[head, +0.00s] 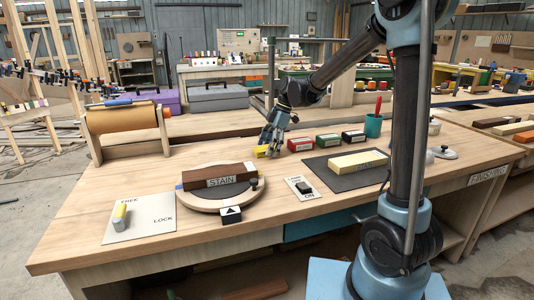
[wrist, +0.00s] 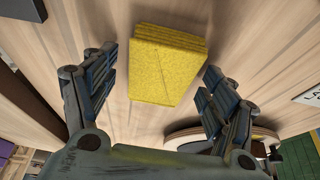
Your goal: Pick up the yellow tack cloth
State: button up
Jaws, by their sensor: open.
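The yellow tack cloth (wrist: 163,65) looks like a folded, layered pad lying on the wooden bench top. In the wrist view it sits between and slightly beyond my gripper's two spread fingers (wrist: 155,85), with bare wood visible on both sides of it. In the head view the cloth (head: 262,151) is small and sits right at the tip of my gripper (head: 272,143), partly hidden by the fingers. My gripper is open, and neither finger appears to touch the cloth.
A red box (head: 301,145), a green box (head: 328,142) and a dark box stand right of the cloth. A round turntable (head: 205,200) with a brown STAIN block (head: 219,176) is nearer the front. A paper roll stand (head: 127,122) is at left. A pale block (head: 357,161) lies on a dark mat.

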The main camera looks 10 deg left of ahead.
jog(key=c, duration=1.2)
jog(key=shift+o, duration=0.2)
jog(key=shift+r, duration=0.1)
notch_tip(320, 180, up, 10)
jog(key=shift+r, duration=0.15)
